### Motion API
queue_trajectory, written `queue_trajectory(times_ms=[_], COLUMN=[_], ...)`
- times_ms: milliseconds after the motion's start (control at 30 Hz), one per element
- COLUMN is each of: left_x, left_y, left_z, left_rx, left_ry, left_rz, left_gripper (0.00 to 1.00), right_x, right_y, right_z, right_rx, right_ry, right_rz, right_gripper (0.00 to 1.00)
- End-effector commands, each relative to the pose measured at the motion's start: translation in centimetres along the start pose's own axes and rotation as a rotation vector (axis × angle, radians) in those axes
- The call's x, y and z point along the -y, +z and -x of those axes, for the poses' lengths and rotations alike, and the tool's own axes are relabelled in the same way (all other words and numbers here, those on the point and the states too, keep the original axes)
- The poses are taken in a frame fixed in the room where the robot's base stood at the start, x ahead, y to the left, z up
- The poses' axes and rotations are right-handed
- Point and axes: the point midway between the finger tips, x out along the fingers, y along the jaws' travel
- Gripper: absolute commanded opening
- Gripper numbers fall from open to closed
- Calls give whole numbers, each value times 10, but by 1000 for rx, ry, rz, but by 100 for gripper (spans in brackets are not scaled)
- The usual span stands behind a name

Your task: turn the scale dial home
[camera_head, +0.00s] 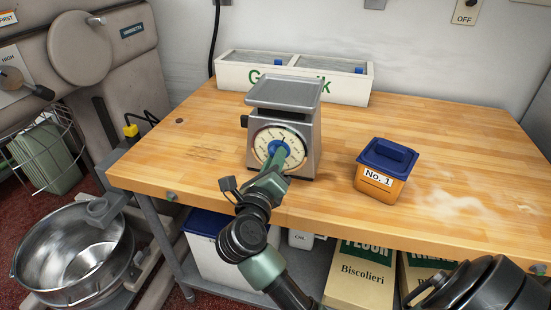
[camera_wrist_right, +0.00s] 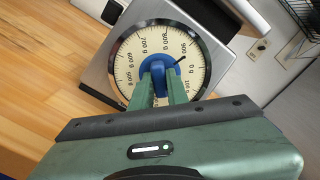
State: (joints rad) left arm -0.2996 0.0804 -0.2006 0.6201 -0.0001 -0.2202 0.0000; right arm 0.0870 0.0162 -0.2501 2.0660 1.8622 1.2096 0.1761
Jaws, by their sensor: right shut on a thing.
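The scale (camera_head: 308,122) is a grey box with a flat pan (camera_head: 283,93) on top, standing on the wooden table. Its round cream dial (camera_head: 259,138) faces me, with a blue knob at its centre. My right gripper (camera_head: 276,158) is shut on the blue knob (camera_wrist_right: 157,66), one green finger on each side. In the right wrist view the dial face (camera_wrist_right: 131,62) appears rotated; a black pointer (camera_wrist_right: 180,60) reaches up and right, its tip near the 0, slightly above it in the picture. The fingers hide the lower dial. My left gripper is not in view.
A blue-lidded orange tub (camera_head: 375,183) marked No. 1 stands right of the scale. A white planter-like box (camera_head: 235,78) stands behind it. Flour dusts the table (camera_head: 440,150) at right. A steel bowl (camera_head: 72,250) and mixer (camera_head: 130,60) are at left.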

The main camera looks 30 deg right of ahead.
Motion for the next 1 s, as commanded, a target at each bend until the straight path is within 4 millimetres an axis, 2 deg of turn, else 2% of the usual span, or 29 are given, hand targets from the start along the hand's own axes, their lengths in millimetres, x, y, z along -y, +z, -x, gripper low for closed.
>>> queue_trajectory(times_ms=[267,800,1000], left_x=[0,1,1], left_y=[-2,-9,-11], left_z=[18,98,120], left_rx=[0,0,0], left_ry=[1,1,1], left_rz=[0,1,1], left_gripper=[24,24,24], right_x=[2,4,4], right_y=[3,5,3], right_z=[0,1,1], right_rx=[-1,-2,-2], right_ry=[4,6,5], right_rz=[74,500,641], right_gripper=[0,0,0])
